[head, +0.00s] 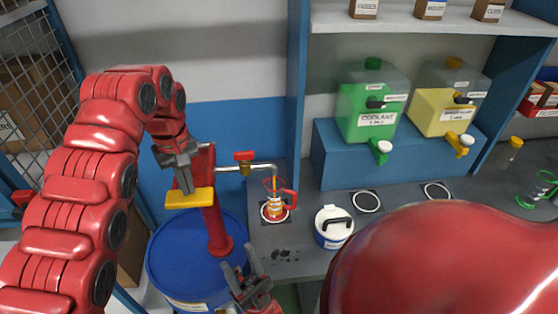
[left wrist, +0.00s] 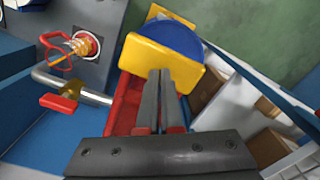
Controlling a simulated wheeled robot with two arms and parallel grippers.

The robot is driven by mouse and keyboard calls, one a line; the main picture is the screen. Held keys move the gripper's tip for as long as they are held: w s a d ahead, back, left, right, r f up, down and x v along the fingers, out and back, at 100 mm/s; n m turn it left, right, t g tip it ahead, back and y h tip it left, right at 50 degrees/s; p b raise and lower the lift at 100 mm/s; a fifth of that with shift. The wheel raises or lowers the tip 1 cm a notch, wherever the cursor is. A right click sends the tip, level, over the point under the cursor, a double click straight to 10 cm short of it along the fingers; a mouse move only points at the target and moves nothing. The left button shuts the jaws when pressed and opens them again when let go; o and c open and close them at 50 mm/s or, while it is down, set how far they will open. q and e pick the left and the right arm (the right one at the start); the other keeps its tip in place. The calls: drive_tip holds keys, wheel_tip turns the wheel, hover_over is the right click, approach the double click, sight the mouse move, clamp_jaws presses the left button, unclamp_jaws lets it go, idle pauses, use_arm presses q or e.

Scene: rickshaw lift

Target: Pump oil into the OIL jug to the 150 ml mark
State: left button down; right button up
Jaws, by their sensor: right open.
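The OIL jug (head: 276,204) is a clear beaker with a red handle and orange oil in it, standing on a round pad below the pump spout (head: 262,166). It also shows in the left wrist view (left wrist: 78,45). Its scale marks are too small to read. The red pump (head: 216,215) stands on a blue drum (head: 180,262) and has a yellow handle (head: 190,199). My left gripper (head: 186,186) has its fingers close together against the yellow handle (left wrist: 190,78), both in front of it. My right gripper (head: 249,277) is open and empty in front of the bench.
A red-handled valve (head: 244,157) sits on the spout pipe. Green coolant (head: 368,105) and yellow (head: 448,98) dispensers stand on a blue step behind. A mesh cage (head: 40,80) is at left.

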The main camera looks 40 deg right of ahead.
sight(191, 197)
use_arm(q)
drive_tip(key=shift+f+b, duration=1.7)
drive_tip(key=shift+f, duration=0.65)
drive_tip(key=shift+r, duration=0.1)
wheel_tip(191, 197, up, 11)
drive_tip(key=p, duration=0.7)
drive_tip(key=shift+f, duration=0.2)
drive_tip(key=shift+f, duration=0.15)
